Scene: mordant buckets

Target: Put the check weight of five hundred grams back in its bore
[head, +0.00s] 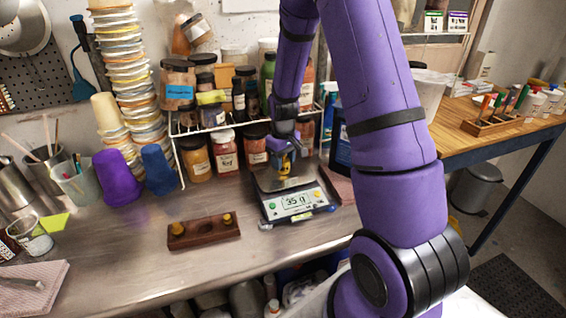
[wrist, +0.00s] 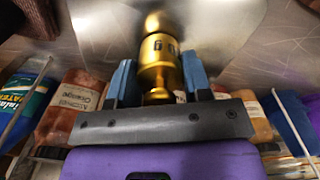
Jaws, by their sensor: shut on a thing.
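A brass weight (wrist: 160,62) is held between the two blue fingers of my gripper (wrist: 160,80) in the wrist view; dark markings on it are not clearly readable. In the head view my gripper (head: 284,158) is above the pan of the bench scale (head: 293,203), whose display reads 35 g. I cannot tell whether the weight touches the pan. The dark wooden block (head: 203,236) lies on the bench left of the scale. It has a brass weight at its left end (head: 178,229) and another at its right end (head: 228,219). Its middle shows a dark spot between them.
A wire rack with pigment jars (head: 196,158) stands close behind the scale. A purple cup (head: 118,178) and a blue cup (head: 157,170) stand at the back left. The steel bench (head: 125,248) is clear around the block. A pinkish cloth (head: 338,183) lies right of the scale.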

